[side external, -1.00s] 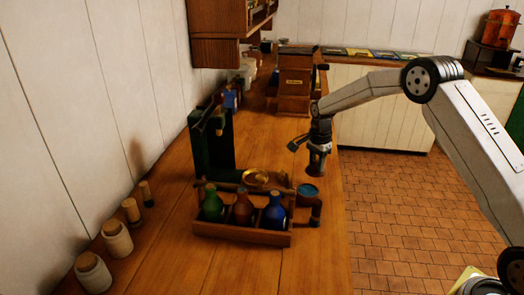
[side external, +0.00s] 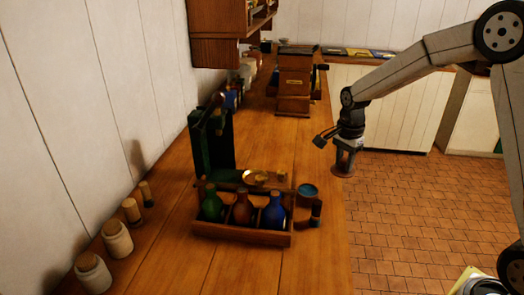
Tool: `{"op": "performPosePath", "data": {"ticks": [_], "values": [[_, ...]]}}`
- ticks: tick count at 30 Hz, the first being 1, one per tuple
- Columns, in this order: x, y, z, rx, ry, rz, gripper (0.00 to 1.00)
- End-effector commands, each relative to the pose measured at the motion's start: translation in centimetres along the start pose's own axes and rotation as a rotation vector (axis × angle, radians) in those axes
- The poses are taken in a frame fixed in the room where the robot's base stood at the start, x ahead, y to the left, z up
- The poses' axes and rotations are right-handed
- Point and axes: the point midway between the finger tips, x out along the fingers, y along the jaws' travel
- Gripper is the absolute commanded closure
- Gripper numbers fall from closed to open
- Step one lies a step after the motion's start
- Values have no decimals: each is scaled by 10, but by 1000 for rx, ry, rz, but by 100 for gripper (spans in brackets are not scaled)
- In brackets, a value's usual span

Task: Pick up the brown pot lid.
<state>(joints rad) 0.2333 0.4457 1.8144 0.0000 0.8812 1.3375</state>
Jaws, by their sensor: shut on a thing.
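My gripper (side external: 344,160) is in the side external view, right of the wooden counter's long edge and raised over the tiled floor. It points down and is shut on the brown pot lid (side external: 343,171), a small reddish-brown disc at its fingertips. The lid is clear of the counter and looks roughly level. The fingers hide its middle, and its details are too small to tell.
Jars (side external: 93,272) line the wall. The counter's middle has free room.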

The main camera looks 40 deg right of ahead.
Motion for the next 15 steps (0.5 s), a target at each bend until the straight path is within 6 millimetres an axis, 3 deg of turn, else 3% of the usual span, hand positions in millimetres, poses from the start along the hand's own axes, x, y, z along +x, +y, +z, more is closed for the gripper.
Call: {"op": "performPosePath", "data": {"ticks": [15], "values": [[-4,10,2,0,0,0,100]]}}
